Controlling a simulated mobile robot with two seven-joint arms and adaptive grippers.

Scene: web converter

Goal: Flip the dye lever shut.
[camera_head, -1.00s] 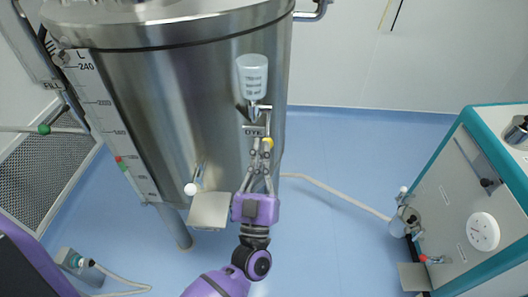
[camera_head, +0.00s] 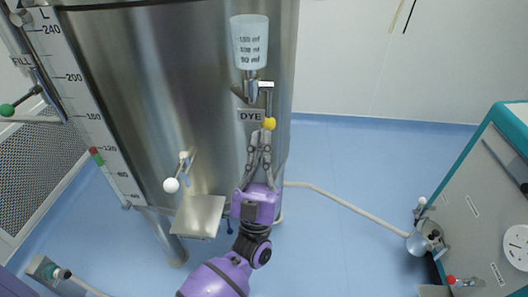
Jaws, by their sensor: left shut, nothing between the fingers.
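The dye lever is a thin handle (camera_head: 267,104) ending in a yellow knob (camera_head: 270,124), and it hangs roughly straight down. It sits below a clear graduated dye cup (camera_head: 250,43) on the steel tank, to the right of the DYE label (camera_head: 250,115). My left gripper (camera_head: 261,133), on its purple wrist, points up along the tank wall. My right gripper is out of view.
The steel tank (camera_head: 150,90) fills the left and middle. A white-knobbed valve (camera_head: 172,184) and small metal shelf (camera_head: 199,217) are left of my wrist. A hose (camera_head: 340,201) runs to a metal vessel (camera_head: 425,238) by the teal-edged cabinet (camera_head: 480,200). The blue floor between is open.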

